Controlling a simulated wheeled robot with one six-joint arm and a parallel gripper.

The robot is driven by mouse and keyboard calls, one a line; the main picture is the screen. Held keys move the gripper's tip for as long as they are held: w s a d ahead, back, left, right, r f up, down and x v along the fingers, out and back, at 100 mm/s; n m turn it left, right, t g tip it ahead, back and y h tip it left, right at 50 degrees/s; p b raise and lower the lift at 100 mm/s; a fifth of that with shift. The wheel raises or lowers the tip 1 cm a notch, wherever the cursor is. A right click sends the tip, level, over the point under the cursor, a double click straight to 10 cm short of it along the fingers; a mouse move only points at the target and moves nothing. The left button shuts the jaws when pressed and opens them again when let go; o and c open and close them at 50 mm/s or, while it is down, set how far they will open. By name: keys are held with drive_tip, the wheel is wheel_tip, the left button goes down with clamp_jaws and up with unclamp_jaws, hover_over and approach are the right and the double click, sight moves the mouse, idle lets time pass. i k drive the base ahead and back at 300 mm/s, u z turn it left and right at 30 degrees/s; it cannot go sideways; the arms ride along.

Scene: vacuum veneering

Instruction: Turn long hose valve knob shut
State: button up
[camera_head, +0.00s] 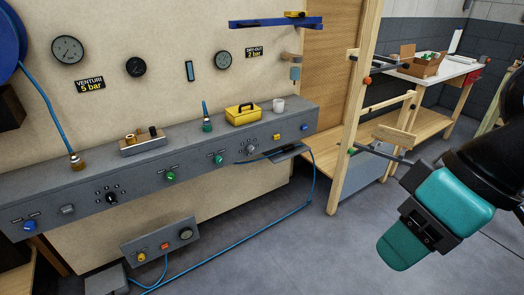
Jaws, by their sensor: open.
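A long grey control panel (140,180) runs along the wall at left and middle. It carries a blue knob (29,225) at its left end, a black knob (111,199), two green knobs (171,177) (218,160) and a blue knob (304,127) at its right end. The labels are too small to read, so I cannot tell which knob is the long hose valve's or how it is turned. My gripper (425,222), with teal fingers, is open at the lower right. It is well apart from the panel and touches nothing.
A blue hose (230,255) crosses the floor below the panel. Another (46,105) runs from the blue reel (10,45) to a brass fitting. A yellow box (242,115) and white cup (279,104) stand on the panel. A wooden rack (350,130) stands right of it. The middle floor is clear.

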sight(218, 159)
drive_tip(key=z, duration=0.35)
drive_tip(key=i, duration=0.8)
drive_tip(key=u, duration=0.45)
drive_tip(key=i, duration=0.7)
drive_tip(key=u, duration=0.55)
